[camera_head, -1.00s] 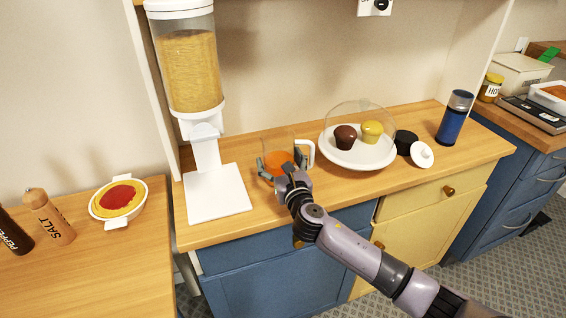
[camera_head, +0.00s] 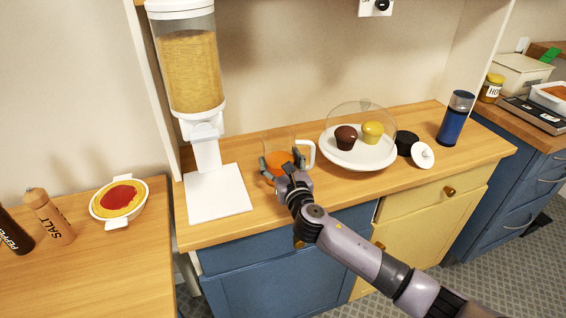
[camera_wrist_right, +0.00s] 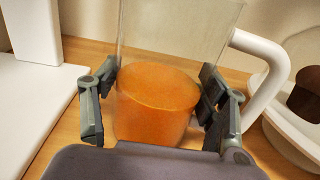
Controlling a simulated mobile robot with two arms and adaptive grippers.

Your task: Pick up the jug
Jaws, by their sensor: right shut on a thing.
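The jug (camera_head: 279,158) is a clear vessel with orange liquid inside and a white handle on its right side. It stands upright on the wooden counter, between the dispenser and the cake plate. My right gripper (camera_head: 285,169) has a finger on each side of it and is shut on its body. In the right wrist view the jug (camera_wrist_right: 157,95) fills the space between the fingers of the gripper (camera_wrist_right: 155,115), and its handle points right. Whether its base touches the counter is hidden. My left gripper is not in view.
A cereal dispenser (camera_head: 188,70) with a white base stands close on the left. A domed plate (camera_head: 345,161) with two muffins is close on the right. A black pot (camera_head: 406,143), a white lid (camera_head: 423,155) and a blue flask (camera_head: 455,120) stand further right.

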